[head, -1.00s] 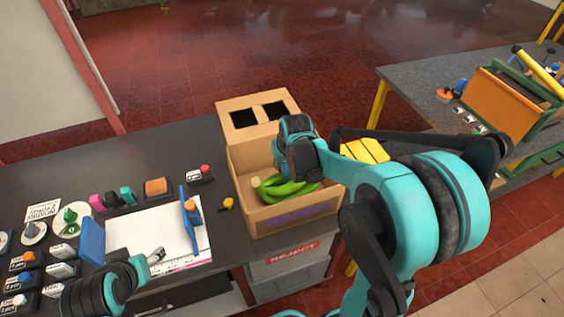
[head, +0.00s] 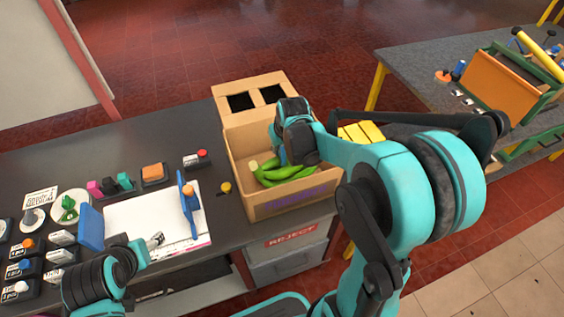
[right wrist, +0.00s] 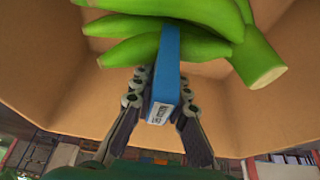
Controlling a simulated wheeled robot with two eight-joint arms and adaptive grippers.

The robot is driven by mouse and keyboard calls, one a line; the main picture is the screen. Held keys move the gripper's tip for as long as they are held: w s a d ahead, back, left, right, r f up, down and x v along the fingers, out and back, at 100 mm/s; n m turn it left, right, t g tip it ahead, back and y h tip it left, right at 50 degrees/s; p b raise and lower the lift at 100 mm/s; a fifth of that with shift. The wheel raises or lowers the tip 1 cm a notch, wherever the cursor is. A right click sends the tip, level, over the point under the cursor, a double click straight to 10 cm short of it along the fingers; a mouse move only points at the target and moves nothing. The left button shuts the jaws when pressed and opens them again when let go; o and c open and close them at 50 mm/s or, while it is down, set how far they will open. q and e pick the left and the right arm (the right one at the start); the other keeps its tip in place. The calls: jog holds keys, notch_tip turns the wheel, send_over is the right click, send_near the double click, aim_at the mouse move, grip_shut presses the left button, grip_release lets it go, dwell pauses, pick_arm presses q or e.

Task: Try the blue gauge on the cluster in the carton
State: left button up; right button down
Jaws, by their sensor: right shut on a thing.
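A green banana cluster (head: 283,174) lies in the cardboard carton (head: 292,205), its cut stem toward the left. My right gripper (right wrist: 162,82) reaches down into the carton and is shut on the blue gauge (right wrist: 168,65), a flat bar with a white printed label. In the right wrist view, the gauge's far end overlaps the green fruit (right wrist: 130,50); I cannot tell whether it touches. In the head view my right wrist hides most of the gauge. My left gripper (head: 154,242) is low at the white sheet's front edge; its jaws are too small to read.
Several small labelled blocks and dishes crowd the bench's left end. A grey REJECT bin (head: 290,255) is below the bench edge.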

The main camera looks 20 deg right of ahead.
jog(key=shift+r+p, duration=3.15)
jog(key=shift+r, duration=1)
